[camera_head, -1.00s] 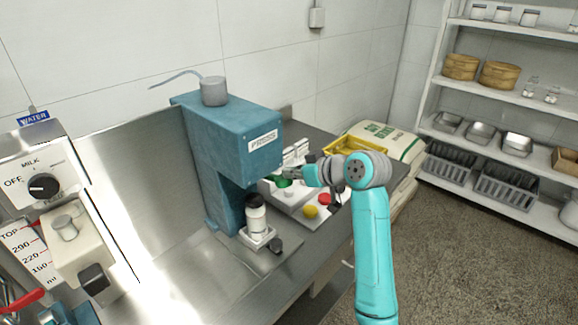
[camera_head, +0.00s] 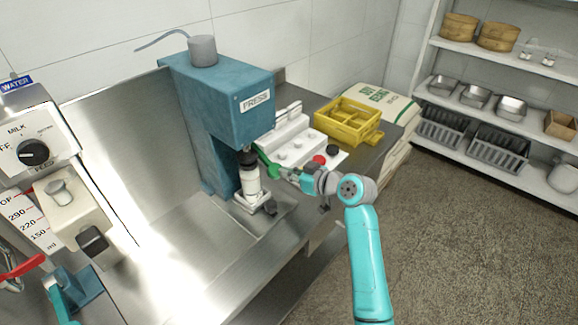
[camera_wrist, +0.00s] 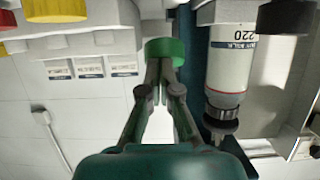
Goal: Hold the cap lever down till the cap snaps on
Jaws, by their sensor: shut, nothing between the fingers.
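The blue press (camera_head: 220,105) stands on the steel counter. A white bottle (camera_head: 250,182) with a black cap (camera_head: 247,158) stands upright under its head. The bottle also shows in the wrist view (camera_wrist: 228,62), upside down, with its cap (camera_wrist: 220,122). I cannot tell whether the cap is fully seated. A green part, apparently the cap lever (camera_head: 267,166), slopes down beside the bottle. Its green end (camera_wrist: 165,50) is at my fingertips in the wrist view. My gripper (camera_head: 284,173) is shut and empty, its tips (camera_wrist: 160,68) against or very near that green end.
A white rack (camera_head: 290,150) with red (camera_head: 319,160) and black (camera_head: 333,150) round pieces stands behind my gripper. A yellow crate (camera_head: 347,122) is beyond it. The milk dispenser (camera_head: 40,150) stands at left. The counter between dispenser and press is clear.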

